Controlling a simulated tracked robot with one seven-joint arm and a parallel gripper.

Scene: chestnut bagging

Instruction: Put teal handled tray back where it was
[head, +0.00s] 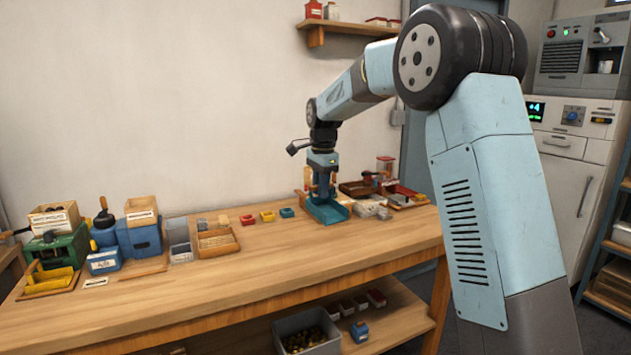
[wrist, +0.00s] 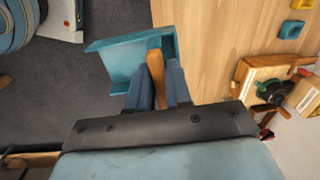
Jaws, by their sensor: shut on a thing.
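The teal tray (head: 327,212) with an upright wooden handle is in my gripper (head: 322,180) on the right part of the workbench in the head view. In the wrist view, the two dark blue fingers of my gripper (wrist: 158,88) are shut on the orange-brown handle (wrist: 155,68). The tray (wrist: 113,62) shows beyond the fingers, with the bench edge below it and part of it over the grey floor in the picture. I cannot tell whether it touches the bench top.
The wooden workbench (head: 230,275) has a clear front strip. Small red (head: 247,219), yellow (head: 267,216) and teal (head: 287,212) bins stand left of the tray. A wooden tray (head: 218,243) lies further left. Grey items (head: 372,210) and a red tray (head: 402,192) crowd the right end.

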